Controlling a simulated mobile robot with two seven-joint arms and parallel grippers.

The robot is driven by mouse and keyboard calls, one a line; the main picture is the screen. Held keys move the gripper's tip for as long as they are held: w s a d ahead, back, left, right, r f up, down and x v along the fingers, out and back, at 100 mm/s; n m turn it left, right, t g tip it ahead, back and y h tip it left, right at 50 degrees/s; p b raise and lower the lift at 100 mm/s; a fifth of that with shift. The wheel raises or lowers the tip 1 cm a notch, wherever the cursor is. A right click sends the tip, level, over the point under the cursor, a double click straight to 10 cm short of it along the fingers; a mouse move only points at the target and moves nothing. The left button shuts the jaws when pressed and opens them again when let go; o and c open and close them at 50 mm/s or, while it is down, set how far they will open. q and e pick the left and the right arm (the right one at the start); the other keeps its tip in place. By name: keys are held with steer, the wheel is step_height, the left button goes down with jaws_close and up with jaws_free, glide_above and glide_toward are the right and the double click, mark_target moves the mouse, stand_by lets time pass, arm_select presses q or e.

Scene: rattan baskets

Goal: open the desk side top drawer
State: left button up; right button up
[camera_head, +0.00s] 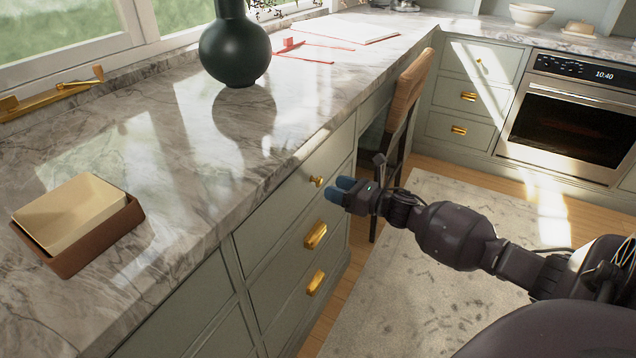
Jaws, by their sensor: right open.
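The top drawer (293,205) is in the grey-green cabinet under the marble counter, left of the chair. It looks shut, its front flush with the cabinet. It has a small round brass knob (317,181). My right gripper (342,190) is open just to the right of the knob, its blue fingertips pointing at it. It looks close to the knob; I cannot tell whether it touches. Two lower drawers with brass cup pulls (315,235) are below, also shut. My left gripper is not in view.
A wooden chair (408,90) stands behind my right gripper. The marble counter (170,165) holds a dark green vase (235,50) and a brown box with a cream top (75,215). A pale rug (400,295) covers the floor. An oven (570,120) is at the back right.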

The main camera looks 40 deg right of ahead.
mark_target(322, 182)
steer(key=shift+b+x, duration=0.35)
steer(key=shift+x, duration=2.4)
steer(key=shift+c, duration=0.4)
jaws_close()
